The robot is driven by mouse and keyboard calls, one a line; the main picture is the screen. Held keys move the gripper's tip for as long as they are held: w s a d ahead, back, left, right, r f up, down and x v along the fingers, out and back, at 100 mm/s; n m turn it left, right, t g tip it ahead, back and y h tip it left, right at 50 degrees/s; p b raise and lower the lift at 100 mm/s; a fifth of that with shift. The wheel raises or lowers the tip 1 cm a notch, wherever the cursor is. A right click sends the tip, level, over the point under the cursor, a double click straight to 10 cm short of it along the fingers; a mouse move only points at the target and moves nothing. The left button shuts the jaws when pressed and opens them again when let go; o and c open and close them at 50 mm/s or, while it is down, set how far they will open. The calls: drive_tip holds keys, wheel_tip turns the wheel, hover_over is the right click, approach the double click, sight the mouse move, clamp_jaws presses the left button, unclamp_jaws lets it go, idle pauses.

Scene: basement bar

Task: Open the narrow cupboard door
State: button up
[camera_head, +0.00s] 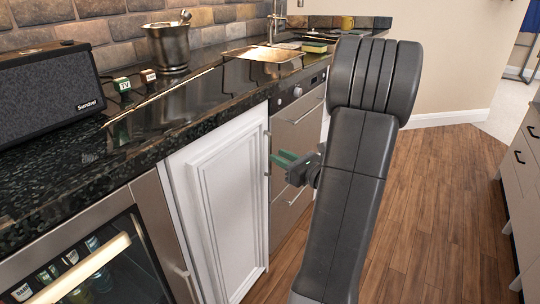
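The narrow cupboard door (228,205) is a white framed panel below the dark counter, between the glass-fronted cooler and the steel drawers. It looks closed or nearly so; I cannot tell exactly. A slim metal handle (267,152) runs upright near its upper right edge. My gripper (281,159) has green fingers pointing left toward this handle. The fingers look parted, with a small gap between them, and nothing shows held. They appear close to the handle; whether they touch it is unclear. My dark arm hides part of the steel drawers and floor.
The glass-fronted cooler (95,270) with a light bar handle stands left. Steel drawers (297,130) with bar handles are right of the door. A speaker (50,95), metal bucket (170,45) and sink (262,55) are on the counter. Wooden floor (435,200) is clear; pale drawers stand far right.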

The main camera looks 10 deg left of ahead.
sight(270, 151)
drive_tip(key=b+x, duration=0.1)
drive_tip(key=x, duration=0.4)
clamp_jaws()
